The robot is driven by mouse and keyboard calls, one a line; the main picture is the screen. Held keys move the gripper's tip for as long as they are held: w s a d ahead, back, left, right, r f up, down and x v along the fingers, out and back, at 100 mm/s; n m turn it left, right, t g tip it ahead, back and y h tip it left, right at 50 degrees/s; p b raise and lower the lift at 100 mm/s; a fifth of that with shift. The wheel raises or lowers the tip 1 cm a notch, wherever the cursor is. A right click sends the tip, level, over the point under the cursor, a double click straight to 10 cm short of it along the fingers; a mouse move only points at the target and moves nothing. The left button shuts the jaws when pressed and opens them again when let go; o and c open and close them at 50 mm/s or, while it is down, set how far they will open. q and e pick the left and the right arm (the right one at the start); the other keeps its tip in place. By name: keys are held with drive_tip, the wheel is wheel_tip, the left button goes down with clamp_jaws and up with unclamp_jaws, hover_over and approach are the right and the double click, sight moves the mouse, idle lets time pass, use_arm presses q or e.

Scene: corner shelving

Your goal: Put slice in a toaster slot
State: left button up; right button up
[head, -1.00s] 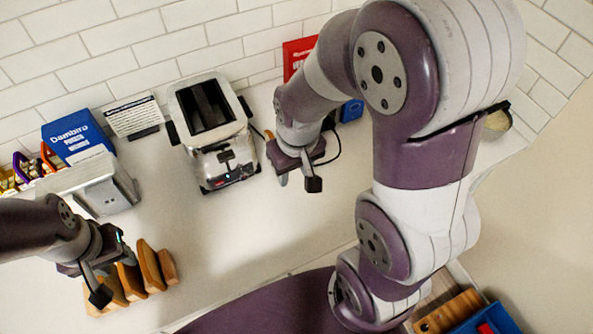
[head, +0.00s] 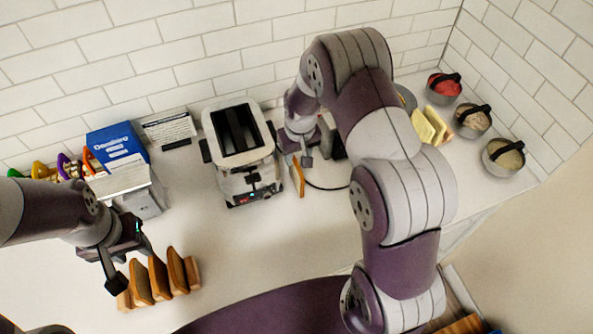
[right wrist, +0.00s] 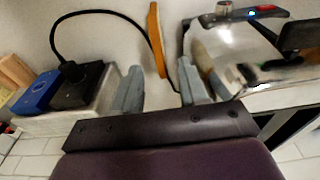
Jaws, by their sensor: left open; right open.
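A brown-crusted slice (head: 298,178) stands on edge on the white counter, just right of the toaster. The toaster (head: 262,168) is silver with two long dark slots on top; the slots look empty. My right gripper (head: 304,158) is open beside the slice, low over the counter. In the right wrist view the slice (right wrist: 156,40) lies just beyond and between the open fingers (right wrist: 160,82), and the toaster's shiny side (right wrist: 240,55) is close on the right. My left gripper (head: 127,264) is open beside a row of several bread slices (head: 158,277); its far finger is partly hidden.
A blue box (head: 117,143) and a grey appliance (head: 145,200) stand left of the toaster. A black cord (right wrist: 95,14) curves beside the slice. Three handled bowls (head: 503,157) and yellow slices (head: 431,126) are at the right. The counter in front of the toaster is clear.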

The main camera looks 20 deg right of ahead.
sight(297, 164)
drive_tip(key=f+p, duration=0.2)
drive_tip(key=f, duration=0.1)
drive_tip(key=f+p, duration=0.1)
drive_tip(key=shift+w+f, duration=0.35)
drive_tip(key=shift+f, duration=0.05)
drive_tip(key=shift+w+f, duration=0.1)
drive_tip(key=shift+f, duration=0.2)
clamp_jaws()
